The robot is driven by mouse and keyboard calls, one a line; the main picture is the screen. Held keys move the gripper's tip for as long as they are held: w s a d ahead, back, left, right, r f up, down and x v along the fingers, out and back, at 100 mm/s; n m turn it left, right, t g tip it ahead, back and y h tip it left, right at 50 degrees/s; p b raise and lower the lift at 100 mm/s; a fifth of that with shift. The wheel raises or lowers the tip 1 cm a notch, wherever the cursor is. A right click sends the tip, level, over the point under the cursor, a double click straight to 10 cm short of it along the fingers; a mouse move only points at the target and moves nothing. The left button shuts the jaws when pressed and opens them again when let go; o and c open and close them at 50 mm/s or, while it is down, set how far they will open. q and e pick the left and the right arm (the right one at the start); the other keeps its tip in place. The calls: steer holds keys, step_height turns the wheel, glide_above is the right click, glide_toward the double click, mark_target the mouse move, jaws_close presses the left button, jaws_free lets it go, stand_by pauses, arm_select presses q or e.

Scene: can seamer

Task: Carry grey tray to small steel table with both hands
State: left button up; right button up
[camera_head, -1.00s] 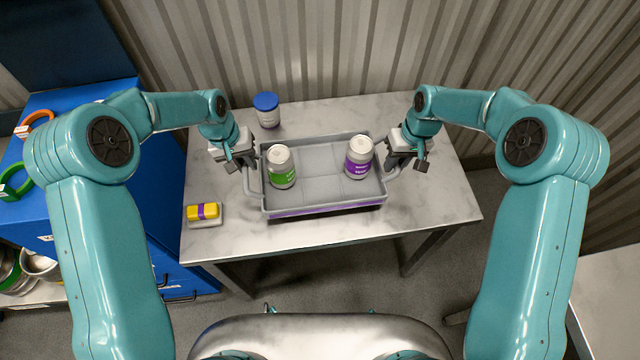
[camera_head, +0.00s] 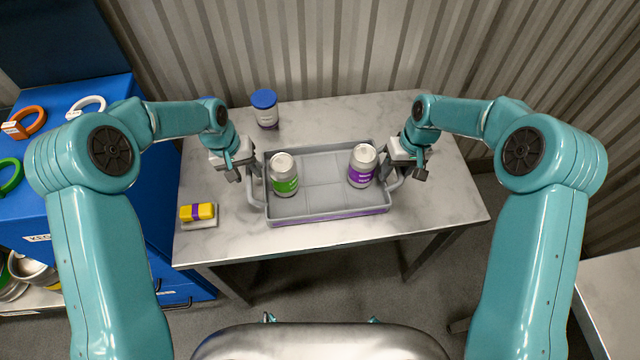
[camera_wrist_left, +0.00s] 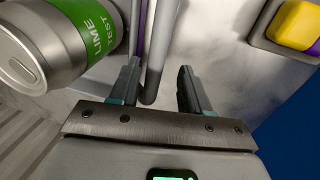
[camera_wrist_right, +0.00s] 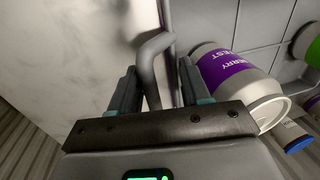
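The grey tray (camera_head: 325,209) stands on the pale marbled top of a small table (camera_head: 400,225), with a green-labelled can (camera_head: 284,177) at its left end and a purple-labelled can (camera_head: 362,167) at its right end, both upright. My left gripper (camera_head: 250,178) is at the tray's left handle; the left wrist view shows this handle (camera_wrist_left: 160,50) between its parted fingers (camera_wrist_left: 160,80), with gaps. My right gripper (camera_head: 393,172) is at the right handle; the right wrist view shows that handle (camera_wrist_right: 153,70) between its parted fingers (camera_wrist_right: 157,80), also with gaps.
A blue-lidded jar (camera_head: 265,110) stands behind the tray, and a yellow block with a purple band (camera_head: 198,212) lies at the left. A blue cabinet (camera_head: 160,200) adjoins the table's left side. A corrugated wall (camera_head: 320,60) rises behind. Another pale surface (camera_head: 612,300) shows at lower right.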

steer(key=shift+r, duration=0.15)
arm_select(q)
step_height(320, 180, up, 12)
steer(key=a, duration=0.2)
steer(key=shift+s+f, duration=0.15)
steer(key=shift+s, duration=0.05)
arm_select(e)
step_height(320, 180, up, 12)
steer(key=d, duration=0.2)
steer(key=shift+w+d+f, duration=0.15)
steer(key=shift+w+f, duration=0.05)
arm_select(q)
steer(key=shift+a, duration=0.1)
arm_select(e)
steer(key=shift+s, duration=0.1)
